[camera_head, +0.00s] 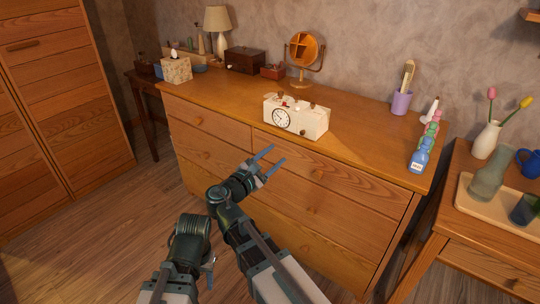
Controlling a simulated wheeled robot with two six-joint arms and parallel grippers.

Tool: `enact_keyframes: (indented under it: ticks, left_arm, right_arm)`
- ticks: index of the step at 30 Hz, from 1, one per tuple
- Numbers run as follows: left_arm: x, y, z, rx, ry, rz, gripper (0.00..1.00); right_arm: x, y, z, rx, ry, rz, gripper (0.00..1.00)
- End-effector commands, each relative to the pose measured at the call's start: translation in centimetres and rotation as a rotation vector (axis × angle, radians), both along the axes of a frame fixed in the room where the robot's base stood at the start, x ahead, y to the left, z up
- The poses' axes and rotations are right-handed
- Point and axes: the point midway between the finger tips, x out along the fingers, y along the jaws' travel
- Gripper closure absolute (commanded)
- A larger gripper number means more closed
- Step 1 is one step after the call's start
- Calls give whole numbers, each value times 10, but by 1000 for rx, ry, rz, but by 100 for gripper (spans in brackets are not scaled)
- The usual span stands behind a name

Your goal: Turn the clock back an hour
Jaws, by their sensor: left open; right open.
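The clock (310,122) is a cream box-shaped clock on the dresser top, near its front edge. Its round white dial (281,118) faces the front at the left end. A small brown knob (303,132) is on its front right of the dial, and small brown parts sit on top. The hands are too small to read. My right gripper (267,160) is open and empty, in front of the dresser drawers, below the clock and apart from it. My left gripper (209,270) is low at the bottom, mostly hidden by its wrist, and nothing shows in it.
The wooden dresser (225,106) also carries a tissue box (176,70), lamp (218,22), dark box (245,60), round mirror (304,48), purple cup (401,102) and blue bottle (420,155). A side table with a tray (480,205) stands right.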

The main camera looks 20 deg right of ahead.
Motion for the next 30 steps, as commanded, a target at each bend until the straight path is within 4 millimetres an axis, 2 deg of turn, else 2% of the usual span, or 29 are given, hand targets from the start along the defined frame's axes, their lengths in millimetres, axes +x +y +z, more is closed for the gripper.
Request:
enact_keyframes:
  ticks: [10, 14, 17, 30]
  left_arm:
    - [0, 0, 0, 0, 0, 0, 50]
    - [0, 0, 0, 0, 0, 0, 50]
    - [0, 0, 0, 0, 0, 0, 50]
    - [0, 0, 2, 0, 0, 0, 50]
  right_arm:
    - [0, 0, 0, 5, -7, 0, 49]
    - [0, 0, 0, 76, -99, 0, 49]
    - [0, -1, 1, 199, -260, 0, 49]
    - [0, -1, 2, 884, -1157, 0, 49]
